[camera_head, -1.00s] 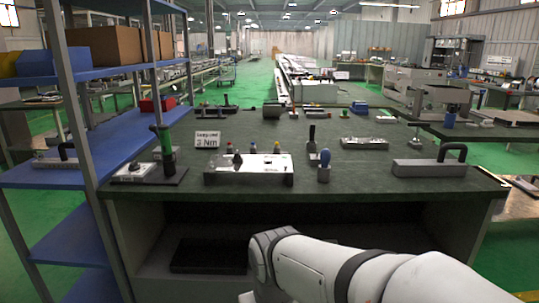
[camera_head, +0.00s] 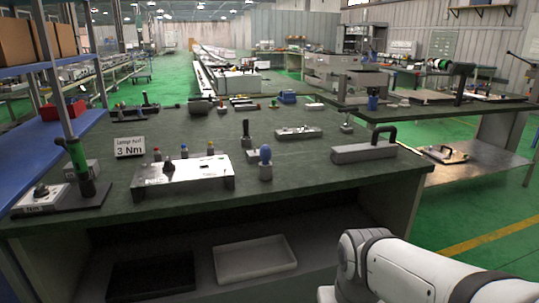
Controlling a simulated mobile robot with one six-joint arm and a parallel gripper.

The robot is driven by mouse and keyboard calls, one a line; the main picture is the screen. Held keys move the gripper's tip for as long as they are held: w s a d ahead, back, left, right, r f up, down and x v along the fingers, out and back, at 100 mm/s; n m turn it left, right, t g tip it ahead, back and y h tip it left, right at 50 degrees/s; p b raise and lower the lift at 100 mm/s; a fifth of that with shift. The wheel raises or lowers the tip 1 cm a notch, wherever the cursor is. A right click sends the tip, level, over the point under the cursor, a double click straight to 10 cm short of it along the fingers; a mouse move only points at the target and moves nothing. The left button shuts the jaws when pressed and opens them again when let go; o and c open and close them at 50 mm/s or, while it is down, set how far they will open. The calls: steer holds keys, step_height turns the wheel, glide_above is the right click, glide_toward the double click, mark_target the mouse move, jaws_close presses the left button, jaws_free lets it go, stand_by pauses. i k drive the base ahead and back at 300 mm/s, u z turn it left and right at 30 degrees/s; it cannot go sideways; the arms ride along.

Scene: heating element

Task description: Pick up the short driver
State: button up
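A short driver with a rounded blue handle (camera_head: 265,153) stands upright in a small grey holder (camera_head: 266,173) near the front of the green-topped bench (camera_head: 310,170). It is just right of a silver plate (camera_head: 181,175). A driver with a dark handle (camera_head: 246,130) stands upright farther back. A taller green-handled tool (camera_head: 78,158) stands at the bench's left end. My white arm shows at the lower right, in front of the bench. My gripper is outside the picture.
A grey block with a black handle (camera_head: 364,151) sits right of the blue driver. A sign reading 3 Nm (camera_head: 129,147) stands at the left. A white tray (camera_head: 255,258) and a black tray (camera_head: 150,276) lie on the lower shelf. Blue shelving (camera_head: 52,142) borders the left.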

mark_target(265, 153)
steer(key=i, duration=1)
steer(key=z, duration=0.05)
